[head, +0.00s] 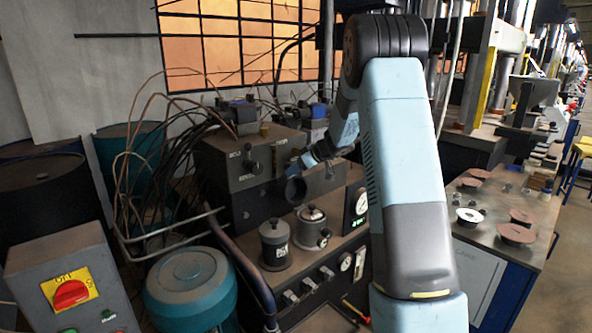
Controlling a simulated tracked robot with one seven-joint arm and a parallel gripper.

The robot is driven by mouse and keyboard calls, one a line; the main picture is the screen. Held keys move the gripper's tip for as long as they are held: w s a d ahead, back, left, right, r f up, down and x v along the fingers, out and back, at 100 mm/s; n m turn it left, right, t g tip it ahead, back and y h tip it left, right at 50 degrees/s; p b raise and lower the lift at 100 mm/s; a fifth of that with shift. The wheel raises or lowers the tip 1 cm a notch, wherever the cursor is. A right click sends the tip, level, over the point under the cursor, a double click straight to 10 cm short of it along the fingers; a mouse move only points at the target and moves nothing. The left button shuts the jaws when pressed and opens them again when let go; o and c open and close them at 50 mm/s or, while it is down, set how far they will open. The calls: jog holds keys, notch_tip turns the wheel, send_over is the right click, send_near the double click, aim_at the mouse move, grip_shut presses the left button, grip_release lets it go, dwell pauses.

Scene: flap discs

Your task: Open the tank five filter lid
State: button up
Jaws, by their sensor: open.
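Two grey filter-like canisters stand on top of the dark machine (340,246), each with a lid and a small knob. The left canister (275,250) has a pale label too small to read. The right canister (310,232) has a paler lid with a dark knob and a small round fitting at its front. Both lids look seated. I cannot tell which canister is tank five. My gripper (296,180) is open, in front of the grey box, above and behind the canisters and apart from them. Its fingers are dark and hard to make out.
The grey box (240,166) with cables stands behind the canisters. A black-and-white gauge (361,202) stands to their right. A teal motor (190,285) and a red-switch box (70,292) are at left. Another bench (490,222) with discs is at right. My arm hides the middle right.

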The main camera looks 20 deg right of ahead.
jog(key=v, duration=1.3)
jog(key=shift+s+d+r, duration=0.2)
jog(key=shift+c, duration=0.3)
